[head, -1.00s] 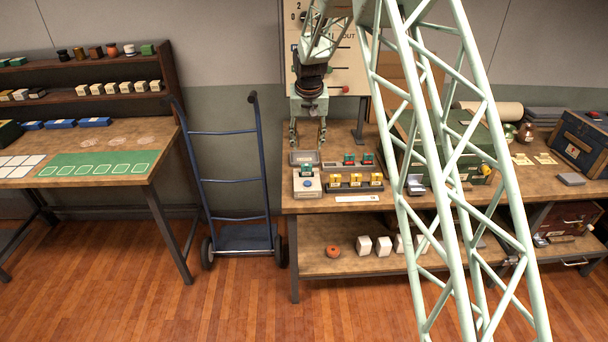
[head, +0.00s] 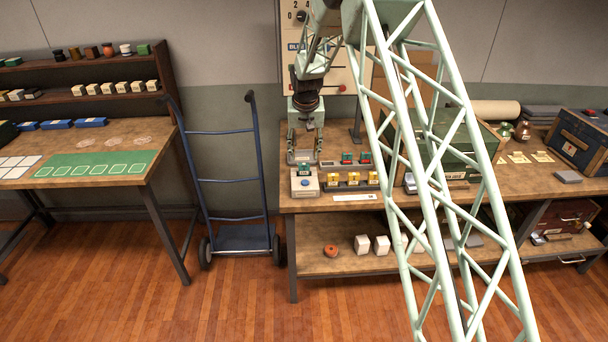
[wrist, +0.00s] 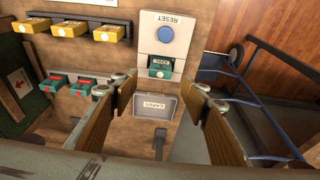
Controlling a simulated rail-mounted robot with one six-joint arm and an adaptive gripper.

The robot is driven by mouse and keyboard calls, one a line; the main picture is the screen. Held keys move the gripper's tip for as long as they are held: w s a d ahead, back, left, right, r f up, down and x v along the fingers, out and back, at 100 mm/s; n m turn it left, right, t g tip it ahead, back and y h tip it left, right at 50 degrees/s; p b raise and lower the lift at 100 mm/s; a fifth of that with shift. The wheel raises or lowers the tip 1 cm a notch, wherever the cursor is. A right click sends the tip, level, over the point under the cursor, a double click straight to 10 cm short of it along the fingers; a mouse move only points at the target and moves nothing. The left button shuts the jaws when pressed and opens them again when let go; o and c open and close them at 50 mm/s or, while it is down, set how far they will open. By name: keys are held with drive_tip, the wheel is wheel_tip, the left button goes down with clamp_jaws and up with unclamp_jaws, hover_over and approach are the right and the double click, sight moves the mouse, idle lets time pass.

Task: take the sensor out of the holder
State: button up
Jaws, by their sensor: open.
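A teal sensor (wrist: 160,67) with a dark top and pale label sits in the slot of a light grey holder (wrist: 178,48) marked RESET, which has a round blue button. In the head view the sensor (head: 304,172) and holder (head: 306,188) are at the left end of the right-hand bench. My gripper (wrist: 160,85) is open and empty. Its two fingers spread to either side above the bench, close to the sensor and behind it in the head view. The fingers appear apart from the sensor; the exact height gap is hard to tell.
A grey labelled tray (wrist: 153,106) lies beside the holder. A dark rack (wrist: 98,20) carries yellow blocks, and another row holds teal and red blocks (wrist: 53,83). A large green case (head: 450,150) stands to the right. A blue hand truck (head: 235,185) stands left of the bench.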

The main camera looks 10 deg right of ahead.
sight(304, 164)
drive_tip(key=shift+x, duration=1.45)
drive_tip(key=shift+b+x, duration=0.4)
drive_tip(key=shift+x, duration=2.2)
drive_tip(key=c, duration=1)
